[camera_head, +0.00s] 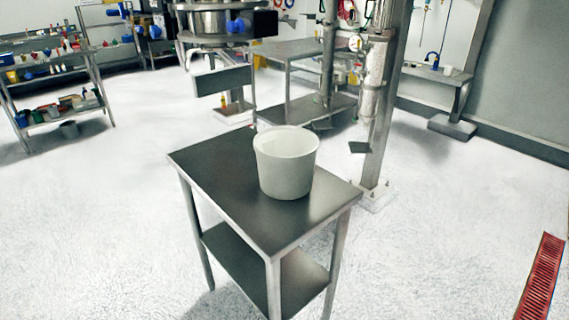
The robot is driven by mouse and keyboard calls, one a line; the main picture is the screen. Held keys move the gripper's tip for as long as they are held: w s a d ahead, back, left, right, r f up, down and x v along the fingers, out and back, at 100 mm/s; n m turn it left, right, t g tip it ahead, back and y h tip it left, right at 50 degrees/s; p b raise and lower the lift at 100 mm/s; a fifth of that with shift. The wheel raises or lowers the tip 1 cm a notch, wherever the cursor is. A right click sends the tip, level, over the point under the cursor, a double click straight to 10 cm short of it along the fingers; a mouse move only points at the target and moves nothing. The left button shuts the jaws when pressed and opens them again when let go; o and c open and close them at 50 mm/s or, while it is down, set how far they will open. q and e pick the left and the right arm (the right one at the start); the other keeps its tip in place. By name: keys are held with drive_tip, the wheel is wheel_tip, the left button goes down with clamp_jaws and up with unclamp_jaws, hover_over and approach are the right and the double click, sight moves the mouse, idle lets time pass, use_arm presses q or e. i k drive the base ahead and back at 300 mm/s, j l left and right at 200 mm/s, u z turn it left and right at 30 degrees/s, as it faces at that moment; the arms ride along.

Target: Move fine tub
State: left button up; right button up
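A white tub (286,168) stands upright on a small steel table (211,167). Its open top faces up, and the inside that shows looks empty. Neither of my grippers shows in the head view, and nothing is touching the tub.
The powder sifter (215,27) hangs behind the table, with a vertical steel column (376,100) at right. Shelving (58,90) stands at far left and a workbench (295,50) behind. A red floor grate (541,278) lies at right. The floor around the table is clear.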

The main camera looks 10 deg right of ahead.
sight(286, 155)
drive_tip(key=k+l+z, duration=0.2)
drive_tip(key=k, duration=0.45)
drive_tip(key=j+z, duration=0.1)
drive_tip(key=z, duration=1.5)
drive_tip(key=j+z, duration=0.15)
drive_tip(key=z, duration=0.55)
drive_tip(key=k+j, duration=0.1)
drive_tip(key=j, duration=0.7)
drive_tip(key=k+j, duration=0.1)
drive_tip(key=j, duration=0.75)
drive_tip(key=k+j, duration=0.1)
drive_tip(key=j, duration=0.7)
drive_tip(key=k+j+u, duration=0.2)
drive_tip(key=j, duration=0.25)
drive_tip(key=i, duration=0.1)
